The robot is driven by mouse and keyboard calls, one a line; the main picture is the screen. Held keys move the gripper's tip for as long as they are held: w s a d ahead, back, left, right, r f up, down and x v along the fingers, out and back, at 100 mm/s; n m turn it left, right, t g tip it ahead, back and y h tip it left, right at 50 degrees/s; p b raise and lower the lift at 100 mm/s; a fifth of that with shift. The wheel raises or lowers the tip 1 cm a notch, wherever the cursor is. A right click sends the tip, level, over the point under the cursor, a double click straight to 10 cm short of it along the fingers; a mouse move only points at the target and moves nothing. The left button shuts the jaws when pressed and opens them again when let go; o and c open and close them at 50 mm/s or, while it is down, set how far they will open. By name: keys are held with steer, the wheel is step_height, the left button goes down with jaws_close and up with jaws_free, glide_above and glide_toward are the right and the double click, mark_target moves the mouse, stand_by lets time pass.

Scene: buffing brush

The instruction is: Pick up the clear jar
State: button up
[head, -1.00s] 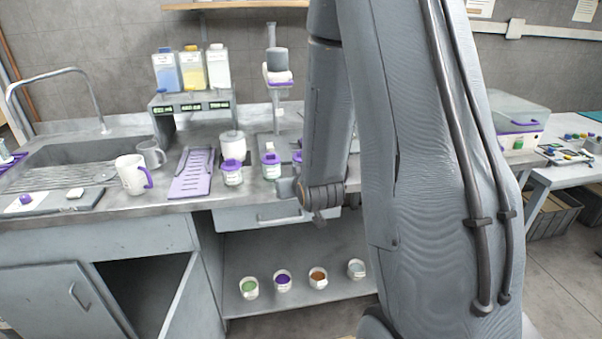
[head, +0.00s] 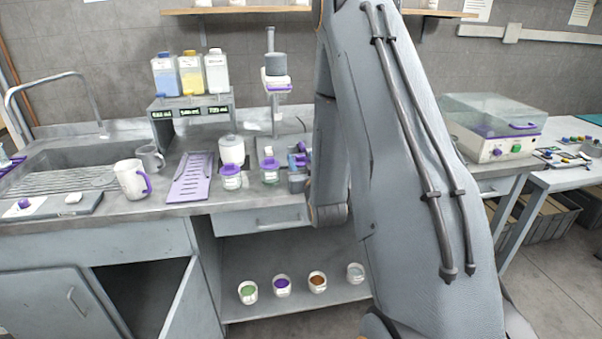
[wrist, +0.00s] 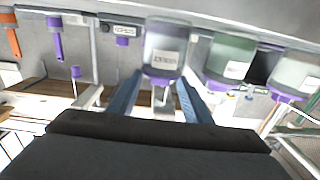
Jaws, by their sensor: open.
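Three jars with purple lids stand in a row on the counter. In the wrist view, where things appear upside down, a clear, greyish jar with a white label (wrist: 163,52) stands between and just beyond the fingers of my gripper (wrist: 160,92). A green jar (wrist: 232,60) and another pale jar (wrist: 293,75) are to its right. In the head view, my open gripper (head: 299,160) is at the right end of the row and largely hides the jar there. The green jar (head: 269,170) and the left jar (head: 230,178) show fully. I cannot tell whether the fingers touch the jar.
Behind is a bottle stand (head: 190,118). Several small open pots sit on the lower shelf (head: 300,303). A clear-lidded box (head: 490,128) stands at right.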

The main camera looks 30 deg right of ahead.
steer(key=p+x, duration=0.1)
steer(key=x, duration=0.5)
steer(key=shift+c, duration=0.4)
jaws_close()
